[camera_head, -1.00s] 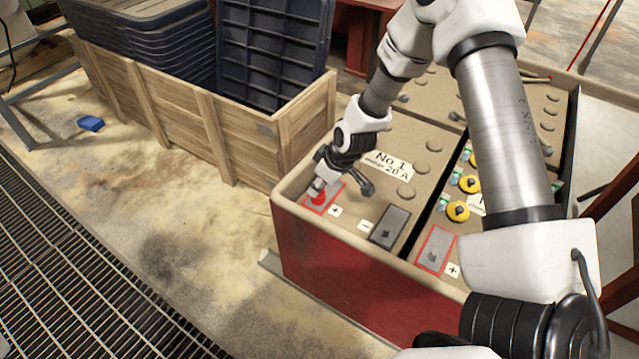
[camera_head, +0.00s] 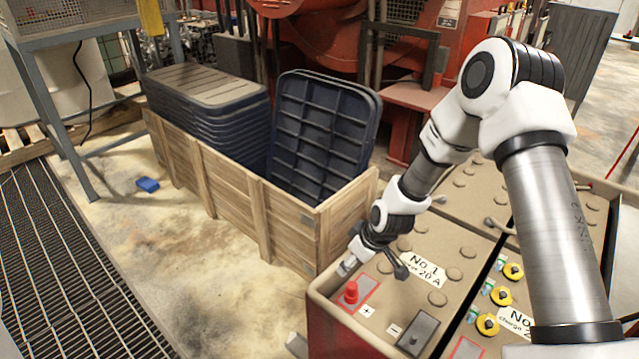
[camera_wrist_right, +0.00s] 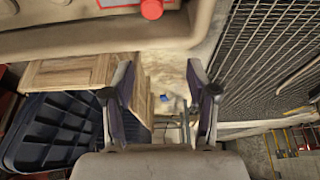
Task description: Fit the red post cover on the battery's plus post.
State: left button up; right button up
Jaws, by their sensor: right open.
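The red post cover (camera_head: 351,293) stands upright inside the red-outlined rectangle beside the plus mark, on the near left corner of the tan-topped battery (camera_head: 385,290) labelled No. 1. It appears to sit over the plus post, which is hidden; how fully it is seated I cannot tell. My right gripper (camera_head: 347,266) is open and empty, just behind and apart from the cover. In the right wrist view the open fingers (camera_wrist_right: 161,78) have nothing between them, and the red cover (camera_wrist_right: 152,9) is at the top edge. My left gripper is not in view.
The minus post pad (camera_head: 418,331) lies right of the cover. Another battery with several yellow caps (camera_head: 501,296) is further right. A wooden crate (camera_head: 285,225) holding dark blue trays (camera_head: 320,130) stands just left. A small blue object (camera_head: 147,184) lies on open floor.

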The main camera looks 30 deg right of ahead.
jog(key=a+r+m+p, duration=0.1)
jog(key=a+r+p, duration=0.2)
jog(key=r+p, duration=0.3)
jog(key=s+a+r+m+p, duration=0.1)
jog(key=a+r+p, duration=0.2)
jog(key=r+p, duration=0.3)
jog(key=a+r+m+h+p, duration=0.1)
jog(key=a+r+p, duration=0.2)
jog(key=r+p, duration=0.4)
notch_tip(320, 180, up, 3)
jog(key=shift+s+a+r, duration=0.1)
jog(key=shift+s+a, duration=0.05)
jog(key=shift+a, duration=0.25)
jog(key=s+f+g, duration=0.1)
jog(key=s+f, duration=0.4)
jog(key=s, duration=0.4)
jog(key=s+d+f+m+g, duration=0.1)
jog(key=s+f, duration=0.4)
jog(key=s, duration=0.4)
jog(key=s+d+f+g, duration=0.1)
jog(key=s+f+g, duration=0.1)
jog(key=s+f, duration=0.4)
jog(key=s, duration=0.3)
jog(key=shift+m+h, duration=0.3)
jog(key=shift+m, duration=0.1)
